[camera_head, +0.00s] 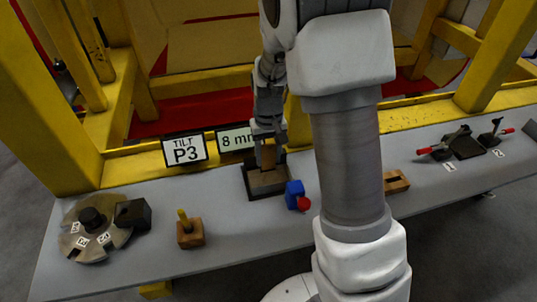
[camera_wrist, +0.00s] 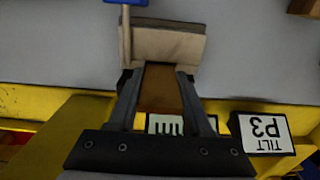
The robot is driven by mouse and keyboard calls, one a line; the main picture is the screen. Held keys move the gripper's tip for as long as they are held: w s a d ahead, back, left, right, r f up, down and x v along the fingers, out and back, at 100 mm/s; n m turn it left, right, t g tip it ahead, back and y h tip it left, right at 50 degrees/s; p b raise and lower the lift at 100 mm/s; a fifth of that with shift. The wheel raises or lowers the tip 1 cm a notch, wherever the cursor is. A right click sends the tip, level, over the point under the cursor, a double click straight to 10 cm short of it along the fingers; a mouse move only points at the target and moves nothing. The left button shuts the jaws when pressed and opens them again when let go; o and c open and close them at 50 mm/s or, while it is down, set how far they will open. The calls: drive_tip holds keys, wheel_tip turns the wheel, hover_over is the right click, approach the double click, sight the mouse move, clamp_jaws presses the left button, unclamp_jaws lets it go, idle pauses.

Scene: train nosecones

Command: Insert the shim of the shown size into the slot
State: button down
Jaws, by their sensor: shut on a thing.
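My gripper (camera_head: 268,150) reaches down over a dark block with a tan top (camera_head: 265,188) on the grey bench. In the wrist view my gripper (camera_wrist: 158,76) is shut on a flat brown shim (camera_wrist: 160,92) between its two dark fingers. The block (camera_wrist: 165,45) shows as a beige face beyond the fingertips. The shim's far end meets or lies in front of the block; I cannot tell whether it is inside a slot. A sign reading "8 mm" (camera_head: 234,139) stands behind the block, partly covered by my arm.
A "TILT P3" sign (camera_head: 185,150) stands left of it. A blue part with a red knob (camera_head: 296,194) sits close right of the block. A wooden block with a yellow peg (camera_head: 190,232) and a round disc (camera_head: 95,230) are left. Yellow beams (camera_head: 50,110) rise behind.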

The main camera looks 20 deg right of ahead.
drive_tip(key=shift+f+b, duration=1)
drive_tip(key=shift+f, duration=0.4)
drive_tip(key=shift+r, duration=0.15)
drive_tip(key=shift+r+p, duration=1.1)
drive_tip(key=shift+r, duration=0.25)
drive_tip(key=shift+f+b, duration=1.25)
drive_tip(key=shift+f, duration=0.3)
idle(0.5)
drive_tip(key=shift+c, duration=1.2)
unclamp_jaws()
drive_tip(key=shift+r, duration=0.1)
wheel_tip(320, 180, up, 17)
drive_tip(key=p, duration=0.1)
drive_tip(key=shift+r, duration=0.2)
drive_tip(key=shift+a, duration=0.1)
